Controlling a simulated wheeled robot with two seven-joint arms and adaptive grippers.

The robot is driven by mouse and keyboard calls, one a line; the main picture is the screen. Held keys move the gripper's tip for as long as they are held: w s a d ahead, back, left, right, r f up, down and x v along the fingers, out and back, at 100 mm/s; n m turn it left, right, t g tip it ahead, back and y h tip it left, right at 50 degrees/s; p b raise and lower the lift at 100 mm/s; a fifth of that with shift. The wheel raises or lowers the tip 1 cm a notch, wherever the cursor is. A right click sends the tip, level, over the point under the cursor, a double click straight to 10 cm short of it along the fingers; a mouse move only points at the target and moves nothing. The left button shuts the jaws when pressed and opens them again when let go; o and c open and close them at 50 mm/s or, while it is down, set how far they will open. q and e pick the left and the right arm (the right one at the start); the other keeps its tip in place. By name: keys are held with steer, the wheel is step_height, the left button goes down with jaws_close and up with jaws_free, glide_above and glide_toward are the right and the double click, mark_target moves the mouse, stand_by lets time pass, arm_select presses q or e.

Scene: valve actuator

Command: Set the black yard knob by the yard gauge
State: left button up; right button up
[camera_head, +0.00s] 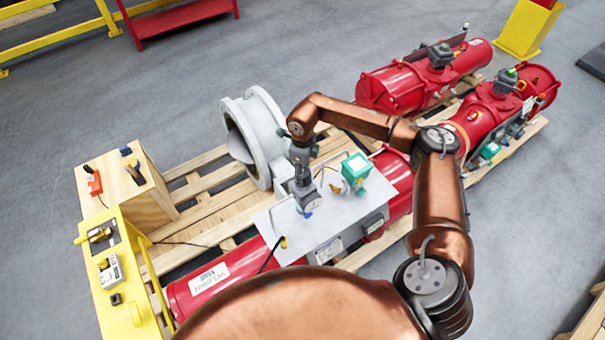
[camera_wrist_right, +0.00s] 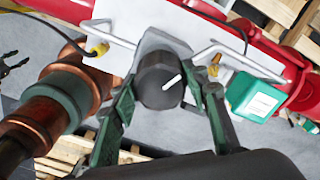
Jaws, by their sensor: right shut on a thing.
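My right gripper (camera_head: 306,207) reaches down onto the light metal plate on the red actuator (camera_head: 322,232). In the right wrist view its two green-grey fingers (camera_wrist_right: 162,92) are shut on a black knob (camera_wrist_right: 156,78), one finger at each side. The knob is round with a white pointer line and sits in a grey mount. In the head view the gripper hides it. I cannot tell for sure which instrument is the yard gauge. A dark claw-like shape (camera_wrist_right: 12,66) shows at the left edge of the right wrist view; I cannot tell whether it is my left gripper.
A yellow stand (camera_head: 128,312) with a small white meter (camera_head: 109,271) and a wooden box (camera_head: 150,200) stand at left. More red actuators (camera_head: 395,88) lie at right.

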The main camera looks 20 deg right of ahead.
steer(key=shift+w, duration=0.1)
stand_by(0.4)
steer(key=o, duration=1.2)
steer(key=shift+c, duration=0.2)
step_height(320, 180, up, 12)
steer(key=shift+d, duration=0.1)
